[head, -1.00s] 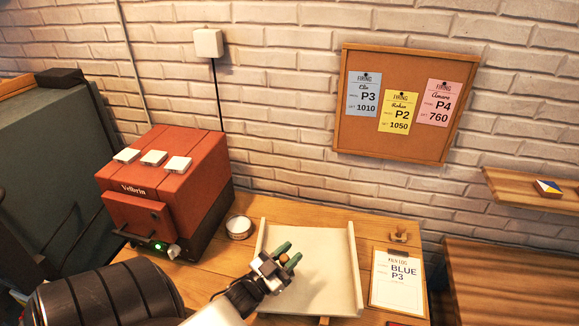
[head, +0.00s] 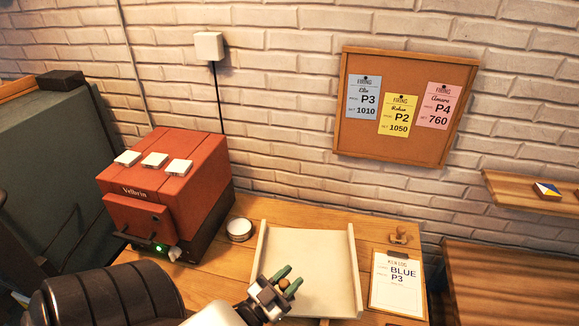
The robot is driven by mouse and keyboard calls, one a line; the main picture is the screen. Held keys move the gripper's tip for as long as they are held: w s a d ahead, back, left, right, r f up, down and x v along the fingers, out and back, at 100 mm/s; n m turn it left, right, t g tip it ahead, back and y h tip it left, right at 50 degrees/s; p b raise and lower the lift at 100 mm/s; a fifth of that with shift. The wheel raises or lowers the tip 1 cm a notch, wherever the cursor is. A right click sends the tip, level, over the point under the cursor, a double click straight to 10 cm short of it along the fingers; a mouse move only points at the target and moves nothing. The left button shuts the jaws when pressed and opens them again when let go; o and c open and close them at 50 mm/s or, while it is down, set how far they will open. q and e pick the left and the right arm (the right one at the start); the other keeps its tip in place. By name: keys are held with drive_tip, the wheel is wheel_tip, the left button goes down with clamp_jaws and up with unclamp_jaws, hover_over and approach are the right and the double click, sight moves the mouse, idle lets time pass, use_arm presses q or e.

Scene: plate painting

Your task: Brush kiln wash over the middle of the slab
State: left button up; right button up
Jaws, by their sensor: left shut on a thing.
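The cream slab (head: 312,248) lies on the wooden bench, with raised edges along its left and right sides. My left gripper (head: 286,280) is over the slab's near left part, shut on a brown wooden handle (head: 284,284), apparently the brush's. Only its rounded end shows between the green-tipped fingers; the bristles are hidden, so I cannot tell whether they touch the slab. A small round pot (head: 239,229) with pale contents stands left of the slab. My right gripper is out of view.
A red kiln (head: 165,190) with a green light stands left on the bench. A clipboard (head: 398,284) reading "BLUE P3" lies right of the slab, with a small wooden object (head: 400,235) behind it. A corkboard (head: 396,143) with cards hangs on the brick wall.

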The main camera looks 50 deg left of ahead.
use_arm(q)
drive_tip(key=shift+s+a, duration=0.45)
drive_tip(key=shift+a, duration=0.15)
drive_tip(key=shift+w+a+f+b, duration=0.1)
drive_tip(key=shift+w+a+b, duration=0.25)
drive_tip(key=shift+w+a, duration=0.9)
drive_tip(key=w+a+b, duration=0.5)
drive_tip(key=w+a, duration=0.4)
drive_tip(key=shift+a, duration=0.2)
drive_tip(key=shift+w, duration=0.1)
idle(0.4)
